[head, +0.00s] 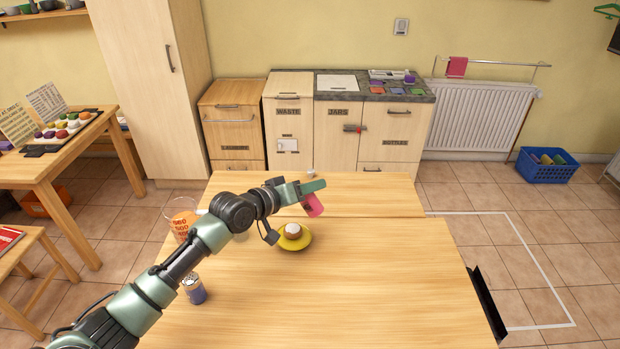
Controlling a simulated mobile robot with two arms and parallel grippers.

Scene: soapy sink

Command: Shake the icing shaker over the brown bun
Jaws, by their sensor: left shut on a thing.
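My left gripper (303,190) reaches in from the left above the table and is shut on a pink shaker (314,206). The shaker is tilted and held beyond and slightly right of the bun in the picture; its far parts are hidden by the gripper. The brown bun (293,232), with a pale top, sits on a yellow plate (303,243) on the table. The shaker looks apart from the bun. My right gripper is not in view.
On the wooden table (350,290), a clear beaker with orange markings (181,219) and a small blue-grey jar (194,290) stand left, close to my arm. The table's front and right are clear.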

